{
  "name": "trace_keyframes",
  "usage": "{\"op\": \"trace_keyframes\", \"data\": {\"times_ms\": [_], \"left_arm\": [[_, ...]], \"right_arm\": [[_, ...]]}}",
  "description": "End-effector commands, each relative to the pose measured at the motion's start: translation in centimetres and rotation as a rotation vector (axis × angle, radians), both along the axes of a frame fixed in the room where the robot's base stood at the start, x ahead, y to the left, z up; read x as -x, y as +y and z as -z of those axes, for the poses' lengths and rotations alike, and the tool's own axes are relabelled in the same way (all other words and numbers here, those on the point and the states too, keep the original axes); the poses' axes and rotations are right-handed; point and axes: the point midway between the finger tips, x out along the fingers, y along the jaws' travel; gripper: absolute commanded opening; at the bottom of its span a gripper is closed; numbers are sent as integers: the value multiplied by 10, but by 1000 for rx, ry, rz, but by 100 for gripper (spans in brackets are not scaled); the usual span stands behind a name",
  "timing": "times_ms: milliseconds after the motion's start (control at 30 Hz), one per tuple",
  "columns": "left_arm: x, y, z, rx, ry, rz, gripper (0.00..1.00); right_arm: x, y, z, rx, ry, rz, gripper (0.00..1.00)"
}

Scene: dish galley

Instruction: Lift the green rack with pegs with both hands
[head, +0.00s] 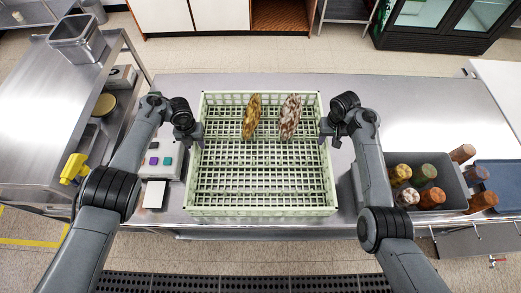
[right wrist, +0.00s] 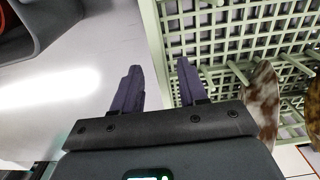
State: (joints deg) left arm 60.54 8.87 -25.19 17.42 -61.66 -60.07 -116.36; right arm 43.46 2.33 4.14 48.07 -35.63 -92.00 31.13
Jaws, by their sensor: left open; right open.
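The pale green rack with pegs (head: 262,209) sits on the steel counter in the middle of the head view, with two patterned plates standing in its back half. One plate is yellow-brown (head: 251,117), the other reddish-brown and white (head: 290,116). My left gripper (head: 197,136) is open at the rack's left side wall. My right gripper (head: 326,132) is open at the right side wall. In the right wrist view, the open fingers (right wrist: 158,85) are close to the rack's edge (right wrist: 156,45). I cannot tell whether the fingers touch the wall.
A grey bin (head: 452,194) with several patterned cups stands right of the rack, near a blue tray (head: 500,177). A device with coloured buttons (head: 160,163) sits at the left. The counter behind the rack is clear.

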Motion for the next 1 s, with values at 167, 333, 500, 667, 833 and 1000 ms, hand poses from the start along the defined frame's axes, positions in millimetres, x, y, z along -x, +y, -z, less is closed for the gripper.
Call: {"op": "trace_keyframes", "data": {"times_ms": [167,333,500,667,833,1000], "left_arm": [[0,-1,24,2,0,-1,43],[-1,-2,37,3,-2,0,43],[0,-1,45,1,0,1,43],[0,0,47,0,0,0,43],[0,0,47,0,0,1,43],[0,-1,47,0,0,1,27]], "right_arm": [[0,0,24,1,1,-1,43],[0,0,37,0,0,-1,43],[0,0,44,0,-1,-2,43],[0,0,47,0,-1,-1,43],[0,0,47,0,-1,-1,43],[0,0,47,0,-1,-1,27]]}}
